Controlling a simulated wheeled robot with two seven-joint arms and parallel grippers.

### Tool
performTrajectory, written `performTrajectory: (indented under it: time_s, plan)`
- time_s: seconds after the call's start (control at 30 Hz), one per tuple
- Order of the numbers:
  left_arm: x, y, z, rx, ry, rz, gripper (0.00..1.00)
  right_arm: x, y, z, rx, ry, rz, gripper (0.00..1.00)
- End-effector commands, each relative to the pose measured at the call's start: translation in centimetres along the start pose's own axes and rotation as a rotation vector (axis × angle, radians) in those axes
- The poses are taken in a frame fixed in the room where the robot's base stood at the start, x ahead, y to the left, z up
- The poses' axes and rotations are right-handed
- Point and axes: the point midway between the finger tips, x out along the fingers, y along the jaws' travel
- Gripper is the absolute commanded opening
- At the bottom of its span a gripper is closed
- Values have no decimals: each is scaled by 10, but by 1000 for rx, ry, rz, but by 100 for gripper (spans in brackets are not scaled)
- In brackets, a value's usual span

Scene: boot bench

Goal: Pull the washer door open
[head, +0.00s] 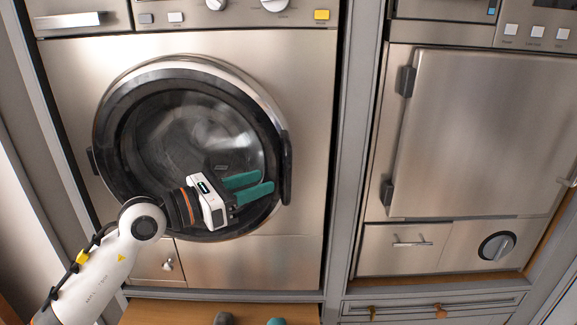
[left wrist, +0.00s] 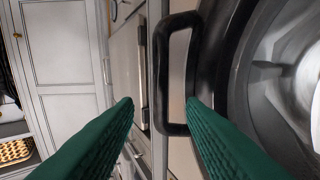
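The washer door (head: 190,145) is round, with a dark rim and a glass window, and looks closed against the steel front. Its black loop handle (head: 287,168) is on the door's right edge. My left gripper (head: 267,180) is in front of the lower right of the door, its teal fingers pointing right toward the handle. In the left wrist view the fingers are apart with nothing gripped, and the handle (left wrist: 162,75) shows ahead, its outer bar between the fingertips in the picture. Contact cannot be told. My right gripper is not in view.
A second steel appliance (head: 480,130) stands to the right behind a grey divider (head: 348,150). A small hatch (head: 155,262) with a knob is below the door. An orange-brown wooden surface (head: 165,314) lies at the bottom, with grey and teal rounded tops at the picture's edge.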

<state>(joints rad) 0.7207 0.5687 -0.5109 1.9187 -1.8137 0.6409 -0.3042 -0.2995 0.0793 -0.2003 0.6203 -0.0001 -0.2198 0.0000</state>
Motion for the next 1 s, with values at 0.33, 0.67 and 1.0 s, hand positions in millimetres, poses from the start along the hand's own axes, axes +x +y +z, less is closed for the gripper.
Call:
performTrajectory:
  time_s: [0.33, 0.67, 1.0]
  plan:
    - [62, 0, -3, -2, 3, 0, 37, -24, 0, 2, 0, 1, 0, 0]
    - [74, 0, 0, -1, 1, 0, 37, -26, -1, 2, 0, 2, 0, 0]
    - [74, 0, 0, -1, 1, 0, 3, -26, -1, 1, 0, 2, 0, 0]
